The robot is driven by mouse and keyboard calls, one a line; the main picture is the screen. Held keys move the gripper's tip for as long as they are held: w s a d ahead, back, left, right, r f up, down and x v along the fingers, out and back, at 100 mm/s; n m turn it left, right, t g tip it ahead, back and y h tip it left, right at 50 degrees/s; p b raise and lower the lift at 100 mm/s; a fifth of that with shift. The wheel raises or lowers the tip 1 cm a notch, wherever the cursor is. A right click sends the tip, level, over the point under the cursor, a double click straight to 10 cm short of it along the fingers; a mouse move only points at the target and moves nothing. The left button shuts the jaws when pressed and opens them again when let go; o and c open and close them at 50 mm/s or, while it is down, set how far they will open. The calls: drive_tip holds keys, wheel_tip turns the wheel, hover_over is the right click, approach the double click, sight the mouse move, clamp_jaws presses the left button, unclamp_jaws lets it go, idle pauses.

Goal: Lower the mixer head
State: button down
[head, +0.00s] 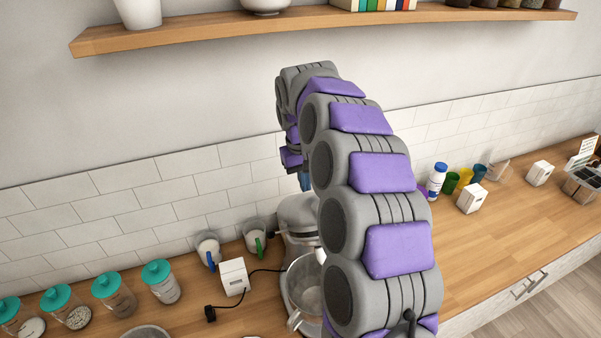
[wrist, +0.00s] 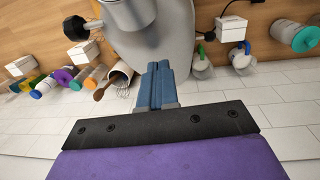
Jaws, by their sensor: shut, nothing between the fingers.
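The grey stand mixer (head: 298,212) stands on the counter, partly hidden behind my arm in the head view. Its metal bowl (head: 303,285) shows below its upper part. The tilt of the mixer head is hard to tell because my arm covers much of it. In the wrist view the mixer's smooth grey body (wrist: 160,38) fills the top middle, with a black knob (wrist: 74,27) at its left. My gripper (wrist: 155,70) is shut and empty, its blue fingertips over the mixer's edge in the picture. I cannot tell whether they touch. In the head view the gripper (head: 304,182) shows just above the mixer.
Mugs (head: 208,248), a white box (head: 234,277) with a black cable and teal-lidded jars (head: 160,281) stand left of the mixer. Bottles and cups (head: 451,182) and more boxes stand right. A utensil holder (wrist: 119,77) is beside the fingers. A shelf (head: 200,38) hangs above.

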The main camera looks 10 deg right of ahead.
drive_tip(key=shift+s+d+f, duration=0.1)
drive_tip(key=shift+s+f, duration=0.1)
drive_tip(key=shift+f, duration=0.05)
drive_tip(key=shift+f, duration=0.1)
idle(0.3)
